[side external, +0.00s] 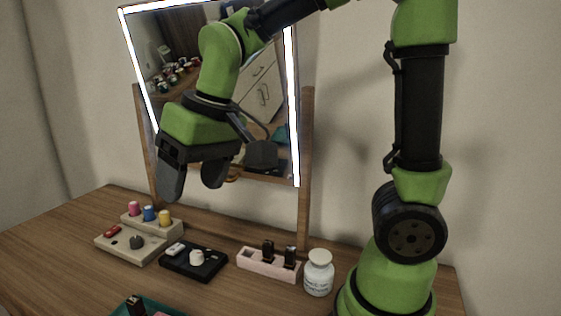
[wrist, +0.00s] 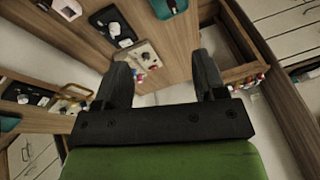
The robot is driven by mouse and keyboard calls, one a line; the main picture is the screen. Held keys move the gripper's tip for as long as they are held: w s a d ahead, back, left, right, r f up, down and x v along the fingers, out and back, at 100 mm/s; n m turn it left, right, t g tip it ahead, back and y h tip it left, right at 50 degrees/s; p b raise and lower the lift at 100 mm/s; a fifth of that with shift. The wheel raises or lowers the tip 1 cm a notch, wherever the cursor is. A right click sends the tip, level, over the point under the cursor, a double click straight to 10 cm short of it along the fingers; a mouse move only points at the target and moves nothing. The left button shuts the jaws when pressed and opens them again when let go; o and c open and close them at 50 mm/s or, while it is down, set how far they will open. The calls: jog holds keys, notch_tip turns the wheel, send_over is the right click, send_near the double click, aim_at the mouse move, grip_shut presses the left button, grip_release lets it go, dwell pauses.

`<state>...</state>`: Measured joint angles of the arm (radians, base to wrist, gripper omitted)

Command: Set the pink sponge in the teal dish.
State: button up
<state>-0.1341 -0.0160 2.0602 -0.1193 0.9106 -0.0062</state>
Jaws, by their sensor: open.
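A teal dish (side external: 158,304) is cut off by the bottom edge of the side view, with a dark piece standing on it. A small pink patch (side external: 169,314) shows at that same edge; I cannot tell whether it is the pink sponge or whether it lies in the dish. A teal surface, likely the dish, also shows at the top of the wrist view (wrist: 163,9). My gripper (side external: 193,181) is open and empty, high above the back of the table in front of the mirror. Its fingers are spread apart in the wrist view (wrist: 163,75).
A beige tray (side external: 126,251) with several coloured spools, a black tray (side external: 205,267), a pink holder (side external: 258,263) with dark pieces and a white jar (side external: 318,276) stand along the table. A lit mirror (side external: 272,65) stands behind. Bare wood (side external: 60,265) is free at left.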

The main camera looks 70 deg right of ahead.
jog(key=s+d+r+m+t, duration=0.2)
jog(key=s+r+t, duration=0.1)
jog(key=s, duration=0.8)
jog(key=shift+s+t+y, duration=0.3)
jog(key=shift+s+t, duration=0.05)
jog(key=shift+t, duration=0.05)
jog(key=shift+d, duration=0.1)
